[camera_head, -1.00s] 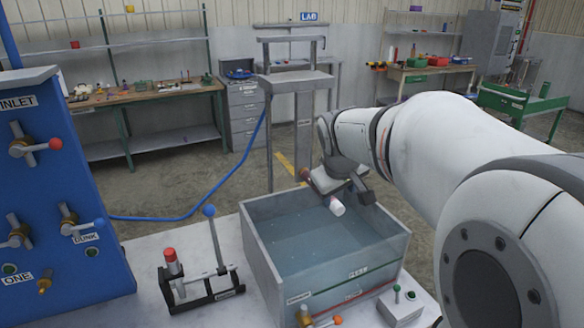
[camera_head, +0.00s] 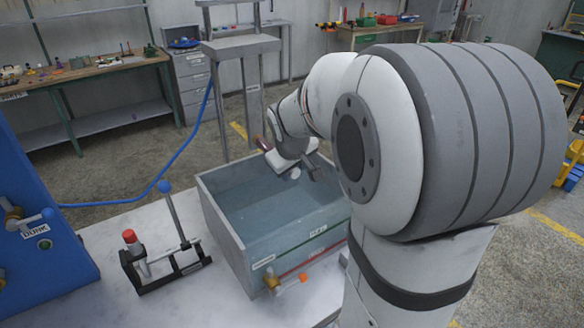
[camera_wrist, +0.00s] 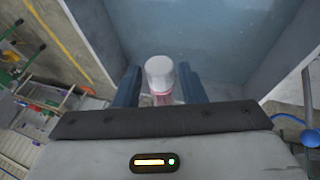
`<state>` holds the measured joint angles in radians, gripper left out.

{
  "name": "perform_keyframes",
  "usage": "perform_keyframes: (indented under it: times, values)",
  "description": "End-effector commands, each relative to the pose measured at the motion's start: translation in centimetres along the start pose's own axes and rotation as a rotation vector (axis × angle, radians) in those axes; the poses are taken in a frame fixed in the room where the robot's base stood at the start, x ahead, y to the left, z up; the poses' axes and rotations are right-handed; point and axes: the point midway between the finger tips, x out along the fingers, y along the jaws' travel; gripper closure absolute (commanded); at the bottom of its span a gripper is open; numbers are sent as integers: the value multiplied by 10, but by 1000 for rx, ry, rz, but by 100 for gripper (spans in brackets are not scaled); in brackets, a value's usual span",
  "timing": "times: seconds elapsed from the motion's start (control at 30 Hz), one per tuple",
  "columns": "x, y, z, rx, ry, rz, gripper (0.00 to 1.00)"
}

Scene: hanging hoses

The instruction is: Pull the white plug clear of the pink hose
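The white plug (camera_wrist: 159,72) sits at the end of the pink hose (camera_wrist: 161,99), between the two fingers of my gripper (camera_wrist: 158,86) in the wrist view. The plug and the hose are still together. In the head view the plug (camera_head: 295,173) shows as a small white end below my gripper (camera_head: 283,160). The reddish other end of the hose (camera_head: 261,143) sticks out on the far left side. My gripper appears shut on the hose, which has no other visible support above the water tank. The exact finger contact is hard to see.
The water tank (camera_head: 222,217) stands below on the white table (camera_head: 110,240). A black stand (camera_head: 160,262) with a red-topped post and a blue-knobbed lever is left of it. A blue panel (camera_head: 35,230) is at the left edge. A grey frame (camera_head: 240,45) rises behind the tank.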

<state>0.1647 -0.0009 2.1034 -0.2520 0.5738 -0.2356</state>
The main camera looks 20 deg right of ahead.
Motion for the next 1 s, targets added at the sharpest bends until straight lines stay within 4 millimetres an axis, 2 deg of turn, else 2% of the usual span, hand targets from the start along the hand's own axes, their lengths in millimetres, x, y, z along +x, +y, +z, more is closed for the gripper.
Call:
perform_keyframes:
  times: [0.03,0.4,1.0]
  values:
    - [0,0,0,0,0,0,67]
    - [0,0,0,-1,0,0,97]
    - [-2,-1,5,-1,1,-1,97]
